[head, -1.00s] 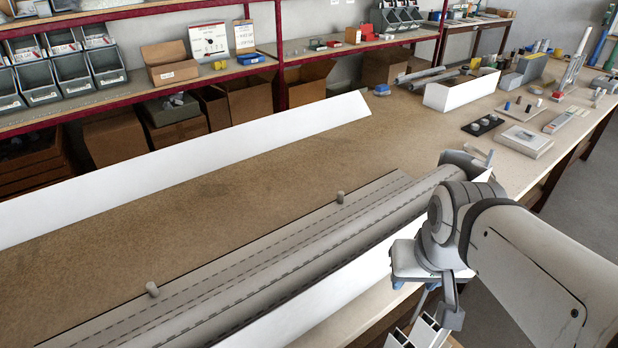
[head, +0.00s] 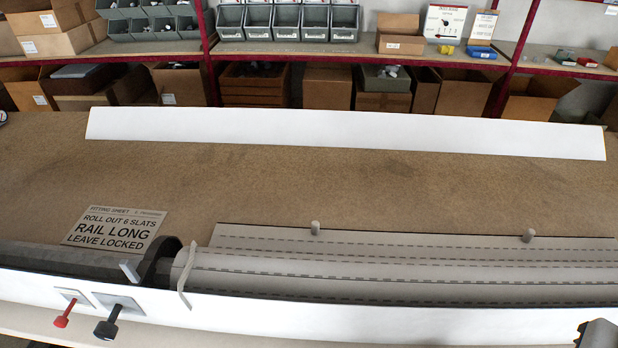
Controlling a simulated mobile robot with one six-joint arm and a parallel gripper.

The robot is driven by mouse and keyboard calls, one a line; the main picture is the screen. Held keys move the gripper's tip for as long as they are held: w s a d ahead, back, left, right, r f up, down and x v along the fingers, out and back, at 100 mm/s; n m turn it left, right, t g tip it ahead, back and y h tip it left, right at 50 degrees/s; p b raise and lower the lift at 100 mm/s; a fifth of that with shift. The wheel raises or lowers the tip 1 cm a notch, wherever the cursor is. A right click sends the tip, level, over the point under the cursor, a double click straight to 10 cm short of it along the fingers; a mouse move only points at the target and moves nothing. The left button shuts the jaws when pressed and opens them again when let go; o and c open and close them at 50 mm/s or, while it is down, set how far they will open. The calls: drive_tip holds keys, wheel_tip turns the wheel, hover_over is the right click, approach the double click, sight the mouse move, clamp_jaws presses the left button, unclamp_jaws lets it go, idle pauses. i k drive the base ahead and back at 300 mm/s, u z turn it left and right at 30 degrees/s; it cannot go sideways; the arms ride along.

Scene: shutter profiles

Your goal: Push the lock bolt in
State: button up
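Two handles stick out from square plates at the left end of the white front rail (head: 400,322). One is a red-tipped handle (head: 63,318) and the other a larger black handle (head: 107,328). I cannot tell which one is the lock bolt, or how far in either sits. Behind them lies a dark roller (head: 60,257) with a dark round end disc (head: 162,262) and a light tab (head: 130,269). Grey slats (head: 420,262) spread to the right of the disc. My gripper is not in view; only a piece of my arm shows in the bottom right corner.
A fitting sheet (head: 115,228) behind the roller reads "ROLL OUT 6 SLATS, RAIL LONG, LEAVE LOCKED". Two grey pegs (head: 315,227) (head: 528,236) stand at the slats' back edge. A long white board (head: 340,132) stands farther back. The bench between is clear.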

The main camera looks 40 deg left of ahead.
sight(61, 322)
drive_tip(key=u, duration=0.75)
drive_tip(key=k, duration=0.1)
drive_tip(key=u, duration=2.85)
drive_tip(key=k, duration=0.9)
drive_tip(key=z, duration=0.2)
drive_tip(key=i, duration=0.9)
drive_tip(key=u, duration=0.1)
